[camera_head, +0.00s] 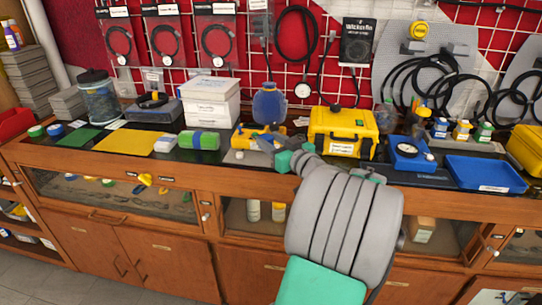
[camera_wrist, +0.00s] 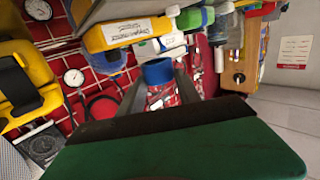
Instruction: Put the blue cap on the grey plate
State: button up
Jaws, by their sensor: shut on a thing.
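My gripper (camera_head: 262,141) is over the worktop near the middle of the bench in the head view. In the wrist view its two fingers (camera_wrist: 158,80) are shut on the blue cap (camera_wrist: 158,71), a short blue cylinder held near the fingertips. The cap is too small and covered to make out clearly in the head view. A flat grey surface (camera_head: 246,158), which looks like the grey plate, lies on the worktop just below and left of my fingers in the head view. I cannot tell the height of the cap above it.
A yellow bottle (camera_head: 243,138) lies just behind my fingers, with a green bottle (camera_head: 200,140) to its left. A yellow case (camera_head: 343,131) stands close on the right. A blue tray (camera_head: 484,173) is further right. White boxes (camera_head: 211,103) stand behind.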

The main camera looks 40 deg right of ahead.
jog(key=f, duration=0.2)
jog(key=w+d+f, duration=0.1)
jog(key=f, duration=0.1)
jog(key=w+d+f, duration=0.1)
jog(key=f, duration=0.1)
jog(key=shift+w+d+f, duration=0.15)
jog(key=shift+w+f, duration=0.1)
jog(key=shift+f, duration=0.25)
jog(key=shift+f+b, duration=0.25)
jog(key=shift+b, duration=0.25)
jog(key=o, duration=1.3)
jog(key=shift+r, duration=0.2)
jog(key=shift+s+p, duration=0.25)
jog(key=shift+p, duration=0.05)
jog(key=s, duration=0.3)
jog(key=s+a, duration=0.1)
jog(key=s, duration=0.7)
jog(key=shift+s+a+r+b, duration=0.25)
jog(key=shift+a+r+b, duration=0.1)
jog(key=shift+b, duration=0.05)
